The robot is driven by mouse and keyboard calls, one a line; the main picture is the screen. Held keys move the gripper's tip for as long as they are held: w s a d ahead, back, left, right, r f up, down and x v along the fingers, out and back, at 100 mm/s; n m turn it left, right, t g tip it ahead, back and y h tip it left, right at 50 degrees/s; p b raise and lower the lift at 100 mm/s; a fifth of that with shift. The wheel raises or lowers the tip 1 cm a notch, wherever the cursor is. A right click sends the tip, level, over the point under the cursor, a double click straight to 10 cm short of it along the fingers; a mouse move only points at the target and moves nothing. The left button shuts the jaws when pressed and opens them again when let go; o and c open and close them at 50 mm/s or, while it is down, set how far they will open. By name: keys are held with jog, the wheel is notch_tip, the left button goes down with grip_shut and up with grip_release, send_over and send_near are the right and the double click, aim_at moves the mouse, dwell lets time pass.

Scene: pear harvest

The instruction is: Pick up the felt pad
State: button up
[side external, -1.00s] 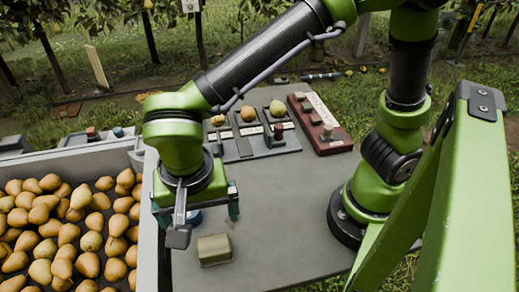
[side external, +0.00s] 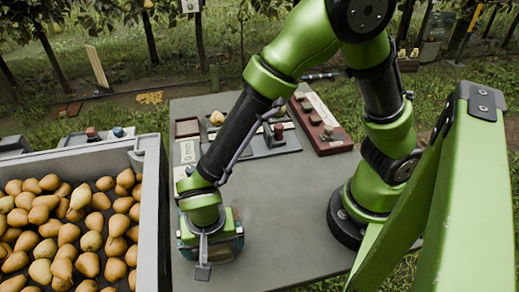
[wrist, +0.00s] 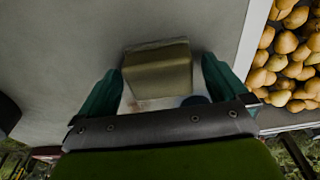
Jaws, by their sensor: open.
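The felt pad, a thick olive-beige block (wrist: 158,72), lies on the grey table in the wrist view. It sits between the two teal fingers of my gripper (wrist: 161,65), with a gap on each side. My gripper is open and holds nothing. In the side view my gripper (side external: 210,242) is low over the table's near left part and hides the pad. How far the fingertips are above the table is hard to tell.
A grey crate of pears (side external: 150,200) stands just left of my gripper. A dark blue round thing (wrist: 195,100) shows partly behind the pad in the wrist view. Trays with fruit and a red-brown rack (side external: 320,130) are at the back. The table's middle (side external: 285,205) is clear.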

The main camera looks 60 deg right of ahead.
jog(key=shift+f, duration=0.15)
jog(key=c, duration=1.1)
jog(key=shift+o, duration=0.2)
notch_tip(320, 180, up, 10)
jog(key=shift+r, duration=0.1)
